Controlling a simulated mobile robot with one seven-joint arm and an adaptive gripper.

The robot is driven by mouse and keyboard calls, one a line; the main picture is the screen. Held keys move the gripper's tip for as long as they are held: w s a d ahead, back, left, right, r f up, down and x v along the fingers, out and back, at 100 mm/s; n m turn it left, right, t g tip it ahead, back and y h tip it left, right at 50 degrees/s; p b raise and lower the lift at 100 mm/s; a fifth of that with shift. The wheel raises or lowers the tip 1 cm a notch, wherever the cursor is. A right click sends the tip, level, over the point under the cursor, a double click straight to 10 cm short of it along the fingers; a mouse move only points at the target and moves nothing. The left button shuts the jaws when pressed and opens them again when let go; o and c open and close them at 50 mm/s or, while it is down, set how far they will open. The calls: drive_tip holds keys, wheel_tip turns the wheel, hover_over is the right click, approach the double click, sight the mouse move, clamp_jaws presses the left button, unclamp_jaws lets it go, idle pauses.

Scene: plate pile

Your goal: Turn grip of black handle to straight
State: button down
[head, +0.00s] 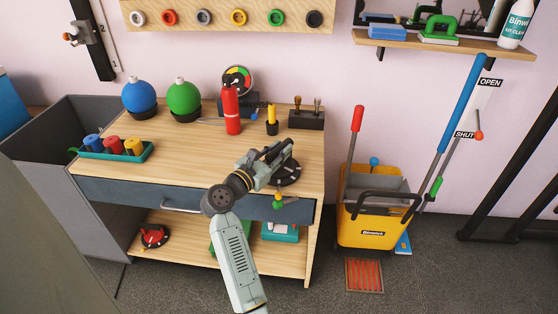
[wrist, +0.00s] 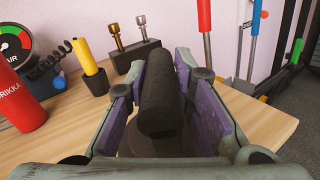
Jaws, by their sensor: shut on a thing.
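The black handle's grip (wrist: 158,92) is a thick dark cylinder in the middle of the wrist view. My gripper (wrist: 165,105) is shut on it, with the purple-lined fingers along its left and right sides. The grip runs lengthwise between the fingers, its far end toward the wall. In the head view my gripper (head: 273,153) is over the right end of the wooden workbench, above a dark round dial base (head: 291,174) with light marks. My gripper and arm hide most of the handle there, and its exact angle on the base cannot be told.
A red extinguisher-like bottle (head: 232,110), a yellow-and-black tool (head: 271,122) and a dark block with two metal pegs (head: 306,118) stand behind my gripper on the workbench top (head: 190,143). A yellow mop bucket (head: 372,232) stands on the floor to the right.

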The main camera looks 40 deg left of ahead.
drive_tip(key=m+h+b, duration=0.1)
drive_tip(key=h+b, duration=0.1)
drive_tip(key=m+h+b, duration=0.2)
drive_tip(key=shift+a+f, duration=0.15)
drive_tip(key=shift+f, duration=0.2)
drive_tip(key=m+g+h+b, duration=0.1)
drive_tip(key=h+b, duration=0.1)
drive_tip(key=b, duration=0.1)
drive_tip(key=m+g+h+b, duration=0.1)
drive_tip(key=m+h+b, duration=0.1)
drive_tip(key=h+b, duration=0.1)
drive_tip(key=shift+f+m+g+h+b, duration=0.1)
drive_tip(key=shift+m+g+h+b, duration=0.2)
drive_tip(key=shift+b, duration=0.15)
drive_tip(key=m+g+h+b, duration=0.1)
drive_tip(key=g+h+b, duration=0.1)
drive_tip(key=m+g+h+b, duration=0.1)
drive_tip(key=m+h+b, duration=0.1)
drive_tip(key=b, duration=0.1)
drive_tip(key=shift+w+r+m+g+h, duration=0.1)
drive_tip(key=shift+r+m+g+h, duration=0.2)
drive_tip(key=shift+r+g, duration=0.1)
drive_tip(key=shift+m+g+h+b, duration=0.4)
drive_tip(key=shift+g+b, duration=0.1)
drive_tip(key=c, duration=1.4)
unclamp_jaws()
drive_tip(key=shift+c, duration=0.2)
drive_tip(key=shift+o, duration=0.4)
drive_tip(key=shift+r, duration=0.1)
